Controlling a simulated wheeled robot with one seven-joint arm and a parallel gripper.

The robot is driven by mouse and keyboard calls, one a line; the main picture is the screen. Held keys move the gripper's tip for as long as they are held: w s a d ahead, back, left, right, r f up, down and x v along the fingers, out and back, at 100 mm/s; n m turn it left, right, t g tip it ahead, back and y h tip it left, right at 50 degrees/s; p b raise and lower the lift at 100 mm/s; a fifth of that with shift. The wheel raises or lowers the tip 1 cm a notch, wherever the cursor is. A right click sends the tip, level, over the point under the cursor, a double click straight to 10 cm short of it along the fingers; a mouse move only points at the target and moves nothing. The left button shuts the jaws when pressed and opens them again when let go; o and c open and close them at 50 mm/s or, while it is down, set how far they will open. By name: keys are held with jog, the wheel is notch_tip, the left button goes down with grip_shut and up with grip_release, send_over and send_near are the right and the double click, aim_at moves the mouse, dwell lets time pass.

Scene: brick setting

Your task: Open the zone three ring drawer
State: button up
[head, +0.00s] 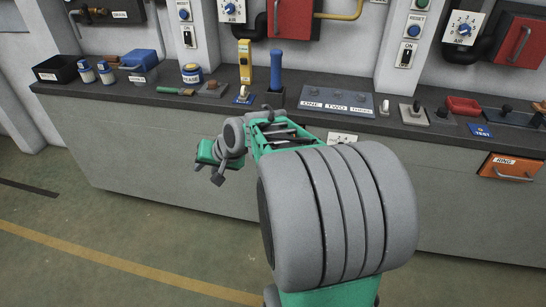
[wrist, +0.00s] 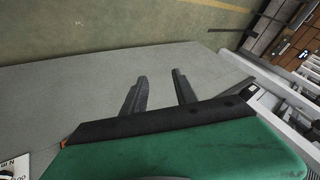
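The ring drawer is an orange front (head: 511,167) labelled RING with a grey bar handle (head: 514,177), set in the grey bench front at the far right of the head view. It looks flush with the bench front. My gripper (head: 209,176) is left of the middle, in front of the bench and well to the left of the drawer. In the wrist view its two dark fingers (wrist: 160,91) stand apart with nothing between them. The drawer is not clearly seen in the wrist view.
The bench top (head: 330,125) holds a ONE TWO THREE panel (head: 337,100), a blue-handled tool (head: 276,75), a red tray (head: 463,105) and several switches. A white socket plate (head: 342,138) is on the bench front, partly behind my arm. The floor (head: 95,240) at left is clear.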

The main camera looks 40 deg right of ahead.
jog(key=w+d+f+m+t+b, duration=0.3)
jog(key=w+d+f+m+b, duration=0.1)
jog(key=d+f, duration=0.55)
jog(key=s+d+f+m+t+h+b, duration=0.1)
jog(key=d+f+m+t+h+b, duration=0.3)
jog(key=d, duration=0.7)
jog(key=s+d+r+m+t+b, duration=0.1)
jog(key=d+m+b, duration=0.1)
jog(key=d+m, duration=0.65)
jog(key=w+d, duration=0.1)
jog(key=w, duration=0.1)
jog(key=w+d+n, duration=0.1)
jog(key=w, duration=0.1)
jog(key=w+d+f+n+b, duration=0.1)
jog(key=w, duration=0.1)
jog(key=shift+w+d+f, duration=0.1)
jog(key=shift+w+d, duration=0.1)
jog(key=shift+w, duration=0.15)
grip_shut()
